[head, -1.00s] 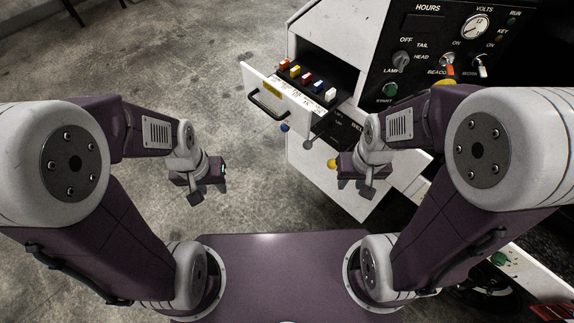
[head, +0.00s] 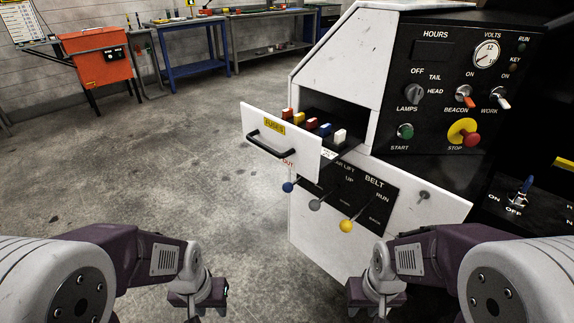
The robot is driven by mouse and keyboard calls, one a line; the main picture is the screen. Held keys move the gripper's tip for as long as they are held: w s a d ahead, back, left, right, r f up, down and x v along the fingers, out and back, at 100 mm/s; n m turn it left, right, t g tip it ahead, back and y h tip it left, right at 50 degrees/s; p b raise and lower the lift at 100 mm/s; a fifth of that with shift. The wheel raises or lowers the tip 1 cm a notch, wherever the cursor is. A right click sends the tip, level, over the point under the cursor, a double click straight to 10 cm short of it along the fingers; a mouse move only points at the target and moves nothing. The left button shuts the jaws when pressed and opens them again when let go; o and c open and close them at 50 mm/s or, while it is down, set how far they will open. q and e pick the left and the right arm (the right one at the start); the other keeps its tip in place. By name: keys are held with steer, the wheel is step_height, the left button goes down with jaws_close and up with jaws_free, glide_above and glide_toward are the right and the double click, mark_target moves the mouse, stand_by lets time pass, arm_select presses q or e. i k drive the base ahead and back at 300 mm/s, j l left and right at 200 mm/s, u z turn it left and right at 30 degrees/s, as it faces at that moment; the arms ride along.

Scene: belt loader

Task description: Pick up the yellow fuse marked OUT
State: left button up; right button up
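A yellow fuse (head: 298,118) stands in the open fuse drawer (head: 262,143), second from the left in a row with red, blue and white fuses. Small red lettering that seems to read OUT is on the drawer front, below the handle; I cannot read any marking on the yellow fuse itself. My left gripper (head: 193,306) is at the bottom edge of the head view, left of and below the drawer. My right gripper (head: 380,309) is at the bottom edge, right of and below the drawer. Both are apart from the fuses; their fingertips are too cut off to show their opening.
The drawer's black handle (head: 266,146) sticks out in front. Blue, grey and yellow-knobbed levers (head: 346,226) project below the drawer. A control panel (head: 448,80) with switches and a stop button (head: 472,139) is to the right. The concrete floor left of the loader is clear.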

mark_target(299, 120)
steer(key=i+j+z, duration=0.4)
steer(key=z, duration=0.2)
steer(key=i+j+z, duration=0.15)
steer(key=j+z, duration=0.15)
steer(key=j, duration=0.15)
steer(key=i+j+z, duration=0.1)
steer(key=j+z, duration=0.5)
steer(key=j, duration=0.15)
steer(key=i, duration=0.05)
